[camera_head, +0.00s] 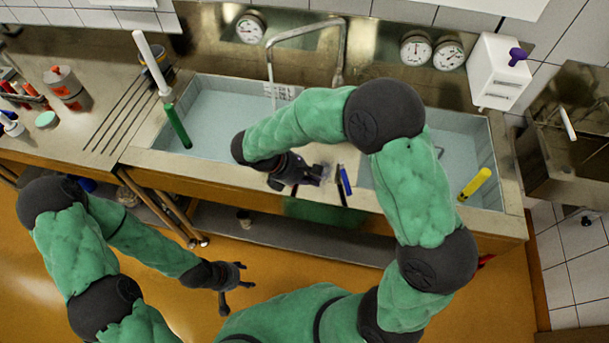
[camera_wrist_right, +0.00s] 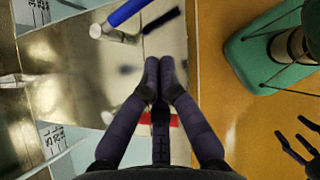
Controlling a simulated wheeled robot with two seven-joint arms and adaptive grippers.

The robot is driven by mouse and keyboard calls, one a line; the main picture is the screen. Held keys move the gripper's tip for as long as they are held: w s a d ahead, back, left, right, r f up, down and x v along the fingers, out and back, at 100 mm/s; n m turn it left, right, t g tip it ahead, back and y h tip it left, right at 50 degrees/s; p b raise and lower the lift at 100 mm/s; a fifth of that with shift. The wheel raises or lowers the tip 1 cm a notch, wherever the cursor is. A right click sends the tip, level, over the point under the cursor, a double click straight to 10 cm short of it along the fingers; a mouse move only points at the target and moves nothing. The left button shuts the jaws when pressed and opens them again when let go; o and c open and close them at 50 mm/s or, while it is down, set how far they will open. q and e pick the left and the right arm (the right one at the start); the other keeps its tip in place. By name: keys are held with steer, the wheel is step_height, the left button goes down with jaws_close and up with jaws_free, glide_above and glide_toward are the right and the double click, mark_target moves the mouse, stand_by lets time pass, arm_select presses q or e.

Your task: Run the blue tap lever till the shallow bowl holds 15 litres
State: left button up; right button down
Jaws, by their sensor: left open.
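The blue tap lever (camera_head: 345,181) stands at the front of the sink's middle deck, and also shows at the top of the right wrist view (camera_wrist_right: 126,12). My right gripper (camera_head: 322,174) is just left of the lever and apart from it. Its fingertips (camera_wrist_right: 160,64) are together with nothing seen between them. A left basin (camera_head: 215,105) and a right basin (camera_head: 467,140) flank the deck; both look pale bluish inside. I cannot tell which is the shallow bowl or read a water level. My left gripper (camera_head: 240,286) is open and empty over the floor.
A metal spout (camera_head: 305,30) arches behind the deck. A red part (camera_wrist_right: 155,120) lies below my right fingers. Gauges (camera_head: 416,50) hang behind.

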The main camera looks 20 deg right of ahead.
mark_target(345, 186)
steer(key=d+f, duration=0.2)
steer(key=d, duration=0.1)
steer(key=s+d+f+b, duration=0.1)
steer(key=d, duration=0.1)
steer(key=shift+d+f, duration=0.15)
steer(key=shift+f, duration=0.25)
steer(key=shift+s+d, duration=0.1)
steer(key=shift+d, duration=0.45)
steer(key=shift+s+d+n+t, duration=0.3)
steer(key=shift+d+n+t, duration=0.15)
steer(key=shift+n, duration=0.15)
steer(key=shift+s+d+p, duration=0.2)
steer(key=shift+d+p, duration=0.15)
steer(key=shift+d, duration=0.15)
